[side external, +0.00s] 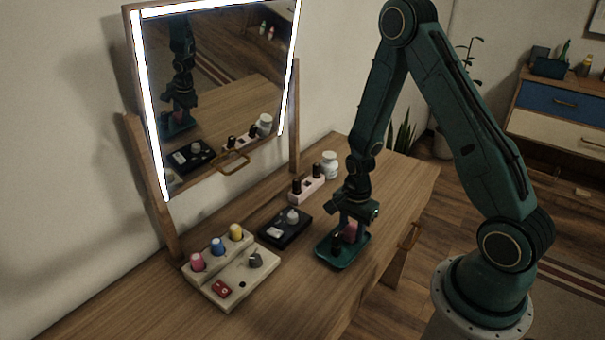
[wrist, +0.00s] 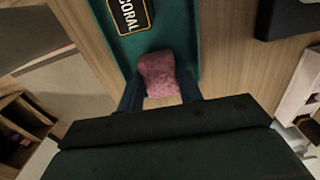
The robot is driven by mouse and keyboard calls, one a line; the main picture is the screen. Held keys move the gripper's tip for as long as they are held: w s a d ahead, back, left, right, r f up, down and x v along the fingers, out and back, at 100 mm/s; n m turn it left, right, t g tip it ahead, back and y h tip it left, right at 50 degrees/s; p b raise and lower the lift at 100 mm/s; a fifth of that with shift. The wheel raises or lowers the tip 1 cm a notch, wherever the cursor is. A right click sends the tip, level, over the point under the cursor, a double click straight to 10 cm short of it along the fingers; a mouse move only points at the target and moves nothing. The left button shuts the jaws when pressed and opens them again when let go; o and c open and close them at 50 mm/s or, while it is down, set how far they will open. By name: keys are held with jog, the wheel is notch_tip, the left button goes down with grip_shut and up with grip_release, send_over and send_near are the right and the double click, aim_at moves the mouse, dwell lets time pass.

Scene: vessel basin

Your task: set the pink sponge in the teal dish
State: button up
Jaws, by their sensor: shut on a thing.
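The pink sponge (wrist: 159,75) is between the fingers of my gripper (wrist: 160,93) in the wrist view, and the gripper is shut on it. In the side external view the sponge (side external: 351,230) shows as a small pink patch between the fingers of my gripper (side external: 348,232). The teal dish (side external: 335,260) lies on the wooden table directly below the gripper. In the wrist view the dish (wrist: 180,30) extends under and beyond the sponge, with a dark label reading CORAL on it. I cannot tell whether the sponge touches the dish floor.
A black tray (side external: 272,237) with small items lies left of the dish. A pale block (side external: 253,283) with pink, blue and yellow pieces is further left. A pink rack (side external: 307,196) with dark bottles and a white jar (side external: 330,164) stand behind. A lit mirror (side external: 225,85) rises at the back.

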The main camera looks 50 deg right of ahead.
aim_at(352, 229)
jog(key=shift+f, duration=0.2)
jog(key=o, duration=1)
jog(key=shift+c, duration=0.2)
notch_tip(352, 229, up, 12)
jog(key=shift+r, duration=0.15)
dwell(0.4)
dwell(0.5)
